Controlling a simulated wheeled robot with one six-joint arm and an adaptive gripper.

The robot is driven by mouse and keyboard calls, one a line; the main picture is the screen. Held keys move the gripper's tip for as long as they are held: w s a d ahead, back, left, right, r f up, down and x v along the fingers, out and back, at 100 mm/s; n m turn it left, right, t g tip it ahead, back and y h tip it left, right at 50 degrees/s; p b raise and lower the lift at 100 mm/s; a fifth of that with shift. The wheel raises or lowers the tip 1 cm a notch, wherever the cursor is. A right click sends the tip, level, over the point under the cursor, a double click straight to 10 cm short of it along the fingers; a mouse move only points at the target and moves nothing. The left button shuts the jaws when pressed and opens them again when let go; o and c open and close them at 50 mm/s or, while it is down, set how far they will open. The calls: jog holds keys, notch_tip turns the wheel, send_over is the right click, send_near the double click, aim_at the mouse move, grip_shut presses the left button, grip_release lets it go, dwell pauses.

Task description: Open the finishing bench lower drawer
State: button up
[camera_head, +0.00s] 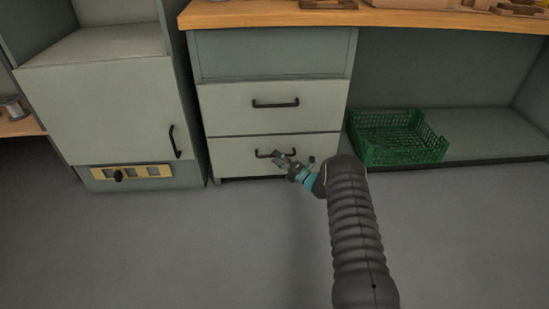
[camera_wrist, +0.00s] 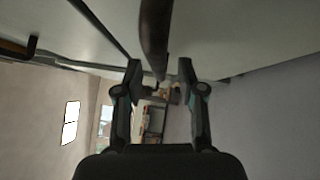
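The finishing bench lower drawer (camera_head: 228,158) is the bottom pale grey-green front under the wooden top in the head view, and it looks shut. Its dark bar handle (camera_head: 262,154) is partly hidden by my gripper (camera_head: 285,160), which is at the handle's right part. In the wrist view the handle (camera_wrist: 155,35) runs down between the two fingertips of my gripper (camera_wrist: 160,70). The fingers are apart, with a gap showing on each side of the bar. I cannot tell whether either finger touches it.
The upper drawer (camera_head: 225,105) with its own handle (camera_head: 275,104) is directly above and looks shut. A green crate (camera_head: 400,150) sits on the low shelf to the right. A cabinet (camera_head: 100,110) stands to the left. The floor (camera_head: 200,250) in front of the drawers is clear.

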jog(key=shift+x, duration=0.95)
grip_shut()
